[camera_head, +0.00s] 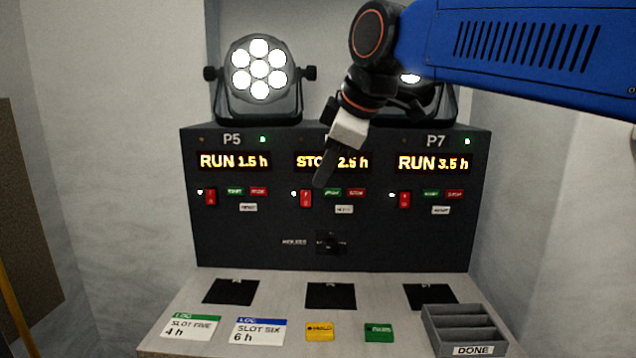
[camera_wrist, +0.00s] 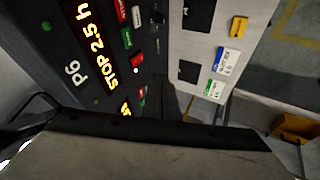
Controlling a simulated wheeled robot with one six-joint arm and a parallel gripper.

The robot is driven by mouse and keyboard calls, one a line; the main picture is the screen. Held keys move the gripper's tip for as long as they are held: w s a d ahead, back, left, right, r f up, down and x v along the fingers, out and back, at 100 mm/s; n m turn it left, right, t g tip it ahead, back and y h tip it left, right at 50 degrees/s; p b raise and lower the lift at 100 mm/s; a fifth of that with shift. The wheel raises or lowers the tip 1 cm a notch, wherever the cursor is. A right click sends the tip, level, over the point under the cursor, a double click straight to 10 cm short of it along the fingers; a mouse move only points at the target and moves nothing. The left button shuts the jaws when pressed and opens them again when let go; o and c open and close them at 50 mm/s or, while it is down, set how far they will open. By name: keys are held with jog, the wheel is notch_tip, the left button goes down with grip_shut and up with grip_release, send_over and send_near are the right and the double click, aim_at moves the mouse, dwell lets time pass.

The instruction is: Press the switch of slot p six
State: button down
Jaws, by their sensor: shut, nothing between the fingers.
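The switch also shows in the wrist view (camera_wrist: 136,61), where the P6 label (camera_wrist: 75,73) is readable. My gripper (camera_head: 321,182) is shut and empty, pointing down in front of the display. In the head view its tip is just above and slightly right of the switch; the gap to the panel cannot be told. My gripper hides the P6 label and part of the display in the head view.
P5's red switch (camera_head: 211,197) and P7's red switch (camera_head: 405,200) flank it; both displays read RUN. Green START (camera_head: 332,193) and red STOP (camera_head: 356,193) buttons sit right of the P6 switch. Cards and a grey DONE tray (camera_head: 473,350) lie on the ledge below.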

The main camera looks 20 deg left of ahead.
aim_at(306, 198)
jog(key=w+a+f, duration=0.5)
jog(key=w+f, duration=0.2)
jog(key=f, duration=0.1)
jog(key=shift+f, duration=0.15)
dwell(0.5)
jog(key=shift+w+a, duration=0.1)
jog(key=shift+w, duration=0.1)
jog(key=shift+r, duration=0.2)
